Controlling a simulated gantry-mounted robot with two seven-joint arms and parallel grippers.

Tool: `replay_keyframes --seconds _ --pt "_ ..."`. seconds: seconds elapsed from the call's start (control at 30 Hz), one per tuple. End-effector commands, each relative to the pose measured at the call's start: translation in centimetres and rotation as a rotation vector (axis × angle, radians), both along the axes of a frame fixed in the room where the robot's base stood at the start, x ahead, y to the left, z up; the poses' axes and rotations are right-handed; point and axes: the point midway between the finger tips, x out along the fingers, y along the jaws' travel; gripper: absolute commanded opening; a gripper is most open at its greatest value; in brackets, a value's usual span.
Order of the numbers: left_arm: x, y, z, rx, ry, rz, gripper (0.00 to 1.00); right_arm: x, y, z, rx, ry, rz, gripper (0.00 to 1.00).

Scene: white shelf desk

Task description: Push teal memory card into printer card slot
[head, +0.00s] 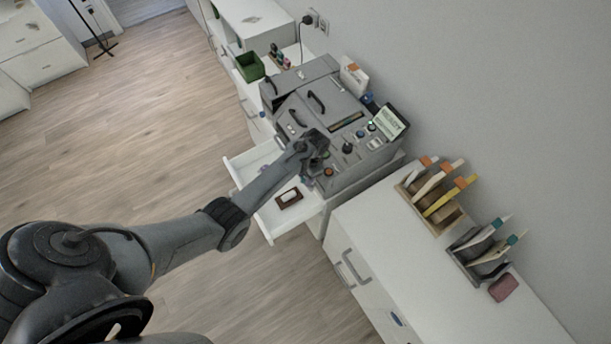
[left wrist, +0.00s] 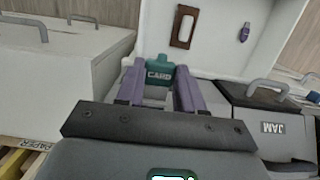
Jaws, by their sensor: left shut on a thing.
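The teal memory card (left wrist: 160,72), lettered CARD, is between the purple fingertips of my left gripper (left wrist: 161,88) in the left wrist view. The gripper is shut on it. In the head view my left gripper (head: 316,146) is at the near front edge of the grey printer (head: 318,100). The card is too small or hidden to make out there. I cannot make out the card slot in either view, nor whether the card touches the printer. My right gripper is not in view.
An open white drawer (head: 277,226) below the printer holds a brown-framed holder (head: 289,198); a small purple item (left wrist: 244,33) lies in it. Racks with coloured cards (head: 436,208) stand right of the printer. A panel marked JAM (left wrist: 271,127) has a raised handle.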

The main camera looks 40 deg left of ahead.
Motion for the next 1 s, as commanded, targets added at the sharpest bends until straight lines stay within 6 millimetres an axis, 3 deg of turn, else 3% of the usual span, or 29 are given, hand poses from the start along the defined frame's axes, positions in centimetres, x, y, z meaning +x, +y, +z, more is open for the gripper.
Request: replay_keyframes --seconds 1.0 --pt "0.00 0.02 0.01 0.000 0.000 0.000 0.09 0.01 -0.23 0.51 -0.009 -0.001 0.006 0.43"
